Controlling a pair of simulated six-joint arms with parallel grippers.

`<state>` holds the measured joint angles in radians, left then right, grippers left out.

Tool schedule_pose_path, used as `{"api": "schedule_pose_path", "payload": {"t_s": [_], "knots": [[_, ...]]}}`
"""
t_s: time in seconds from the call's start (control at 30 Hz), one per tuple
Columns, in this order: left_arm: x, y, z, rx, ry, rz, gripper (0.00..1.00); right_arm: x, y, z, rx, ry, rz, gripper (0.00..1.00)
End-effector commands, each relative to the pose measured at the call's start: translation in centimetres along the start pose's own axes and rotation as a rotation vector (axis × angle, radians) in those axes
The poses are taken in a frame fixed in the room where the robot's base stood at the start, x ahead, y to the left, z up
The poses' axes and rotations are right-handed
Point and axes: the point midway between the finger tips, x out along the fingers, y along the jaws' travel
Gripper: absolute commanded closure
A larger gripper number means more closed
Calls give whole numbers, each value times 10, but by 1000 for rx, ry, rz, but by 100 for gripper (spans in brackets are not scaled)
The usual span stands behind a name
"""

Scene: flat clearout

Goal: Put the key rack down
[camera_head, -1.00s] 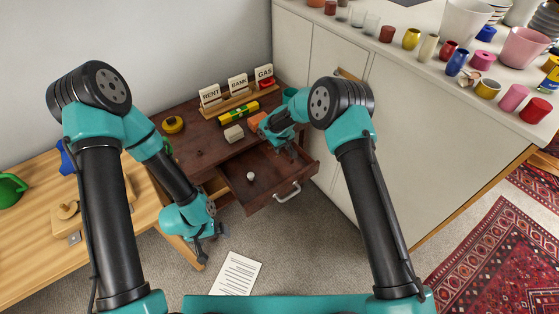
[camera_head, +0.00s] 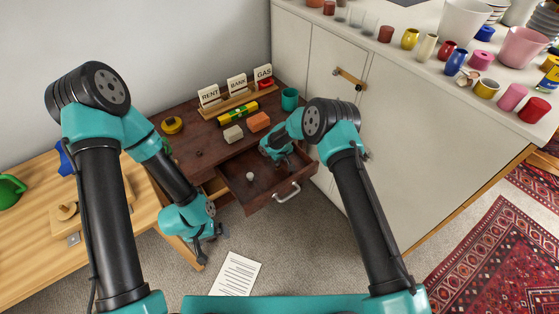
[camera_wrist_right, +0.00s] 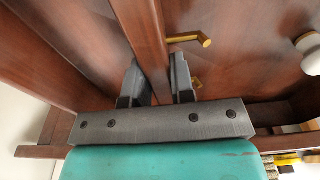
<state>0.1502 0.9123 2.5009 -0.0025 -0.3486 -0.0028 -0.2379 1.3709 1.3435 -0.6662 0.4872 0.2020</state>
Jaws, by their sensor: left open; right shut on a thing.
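The key rack (camera_wrist_right: 146,35) shows in the right wrist view as a dark brown wooden bar with brass hooks. My right gripper (camera_wrist_right: 158,82) is shut on it, one finger on each side of the bar. In the head view my right gripper (camera_head: 285,164) is low in the open desk drawer (camera_head: 262,205), toward its right side. The rack itself is hard to make out there, and I cannot tell whether it touches the drawer floor. My left gripper (camera_head: 201,256) is open and empty, below the desk's left front.
A white knob-like thing (camera_head: 249,176) lies in the drawer, left of my right gripper. The cabinet (camera_head: 345,135) stands close on the right.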

Motion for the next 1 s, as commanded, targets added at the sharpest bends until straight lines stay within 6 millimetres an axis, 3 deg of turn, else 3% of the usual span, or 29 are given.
{"api": "schedule_pose_path", "payload": {"t_s": [0.43, 0.47, 0.7, 1.0], "knots": [[0, 0, 0, 0, 0, 0, 0, 5, 0, 0, 0, 1, 0, 100], [0, 0, 0, 0, 0, 0, 0, 5, 0, 0, 0, 1, 0, 75], [0, 0, 0, 0, 0, 0, 0, 5, 0, 0, 0, 1, 0, 52], [0, 0, 0, 0, 0, 0, 0, 3, 0, 0, 0, 1, 0, 52]]}}
